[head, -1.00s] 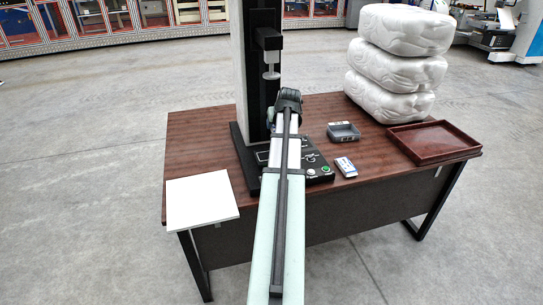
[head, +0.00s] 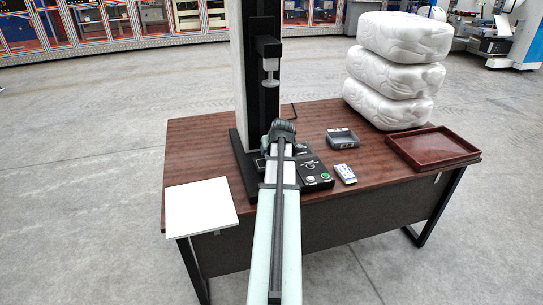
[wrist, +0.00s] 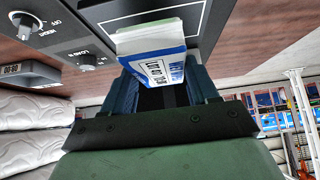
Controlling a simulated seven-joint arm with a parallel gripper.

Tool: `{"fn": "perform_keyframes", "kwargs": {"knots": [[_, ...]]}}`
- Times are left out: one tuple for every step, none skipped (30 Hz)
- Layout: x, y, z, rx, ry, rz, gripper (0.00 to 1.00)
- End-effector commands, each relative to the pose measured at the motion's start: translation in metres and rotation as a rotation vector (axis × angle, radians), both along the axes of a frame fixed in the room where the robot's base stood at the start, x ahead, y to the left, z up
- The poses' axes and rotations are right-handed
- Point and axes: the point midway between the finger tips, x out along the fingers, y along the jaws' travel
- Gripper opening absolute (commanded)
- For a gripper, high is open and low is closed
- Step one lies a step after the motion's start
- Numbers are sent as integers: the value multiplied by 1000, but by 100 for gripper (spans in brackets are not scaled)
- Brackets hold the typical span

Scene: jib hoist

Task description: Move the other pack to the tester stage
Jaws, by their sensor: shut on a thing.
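My gripper (wrist: 163,78) is shut on a white and blue printed pack (wrist: 158,48) in the wrist view. The pack is held close to the dark edge of the tester (wrist: 105,25); I cannot tell whether it touches it. In the head view the tester (head: 262,85) is a tall black column with a clamp head (head: 269,50) above the base. A second white and blue pack (head: 345,173) lies on the table, right of the control panel (head: 312,172).
A grey box with a display (head: 342,139) sits right of the tester. A brown tray (head: 433,147) and a stack of white wrapped bundles (head: 395,75) stand farther right. A white sheet (head: 200,207) lies at the left front of the wooden table (head: 205,145).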

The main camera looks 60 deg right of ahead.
Motion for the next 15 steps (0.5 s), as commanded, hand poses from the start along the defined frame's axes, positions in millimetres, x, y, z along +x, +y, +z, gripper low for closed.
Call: {"fn": "perform_keyframes", "kwargs": {"knots": [[0,1,-6,1,1,0,23],[0,0,-10,1,1,0,23],[0,0,-15,1,0,-1,23],[0,0,-18,2,1,-1,23],[0,0,-21,2,1,-1,23],[0,0,-25,1,0,-1,23],[0,0,-27,0,0,-1,23],[0,0,-28,0,0,-1,23],[0,0,-29,-1,-1,-1,23],[0,0,-29,-1,-1,-1,23],[0,0,-29,-1,-1,-1,23],[0,0,-28,-1,-1,-1,23],[0,0,-28,-1,0,-1,23],[0,0,-28,-1,-1,0,23],[0,0,-28,-1,-1,0,23]]}}
